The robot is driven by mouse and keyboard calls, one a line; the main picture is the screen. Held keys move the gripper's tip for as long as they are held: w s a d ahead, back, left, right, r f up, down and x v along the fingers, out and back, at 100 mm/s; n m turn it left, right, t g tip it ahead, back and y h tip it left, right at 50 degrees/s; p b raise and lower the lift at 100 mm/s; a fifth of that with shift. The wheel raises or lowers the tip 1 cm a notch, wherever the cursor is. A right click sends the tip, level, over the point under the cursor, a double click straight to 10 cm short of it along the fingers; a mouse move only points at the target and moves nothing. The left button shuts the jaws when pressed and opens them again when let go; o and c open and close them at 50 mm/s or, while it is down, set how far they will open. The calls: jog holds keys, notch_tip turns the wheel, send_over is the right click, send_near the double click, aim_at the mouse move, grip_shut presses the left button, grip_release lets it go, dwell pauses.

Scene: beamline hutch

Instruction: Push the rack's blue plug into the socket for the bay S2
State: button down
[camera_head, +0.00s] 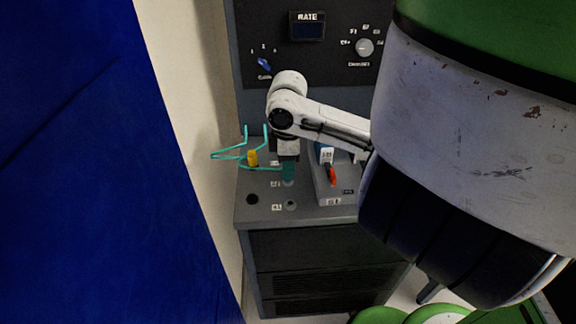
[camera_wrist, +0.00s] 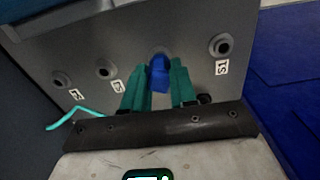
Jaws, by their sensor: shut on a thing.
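The blue plug (camera_wrist: 158,80) is between the two teal fingers of my gripper (camera_wrist: 158,68), which is shut on it. In the wrist view its far end meets the grey panel (camera_wrist: 190,30) at a dark socket opening, between the S1 socket (camera_wrist: 221,46) and another bare socket (camera_wrist: 105,70). How deep it sits, I cannot tell. The label of this socket is hidden in the wrist view. In the head view my gripper (camera_head: 288,176) points down beside the S2 label (camera_head: 275,184); the plug is hidden there.
A teal wire frame (camera_head: 229,155) and a yellow piece (camera_head: 252,158) are left of my gripper. A grey block (camera_head: 335,199) with a red part (camera_head: 331,175) is close on its right. A dark round spot (camera_head: 252,199) lies front left. An upright control panel (camera_head: 300,65) stands behind.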

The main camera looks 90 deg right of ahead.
jog(key=shift+f, duration=0.2)
jog(key=c, duration=0.8)
grip_release()
jog(key=shift+r, duration=0.15)
notch_tip(320, 180, up, 11)
jog(key=shift+f+p, duration=0.2)
jog(key=shift+p, duration=0.2)
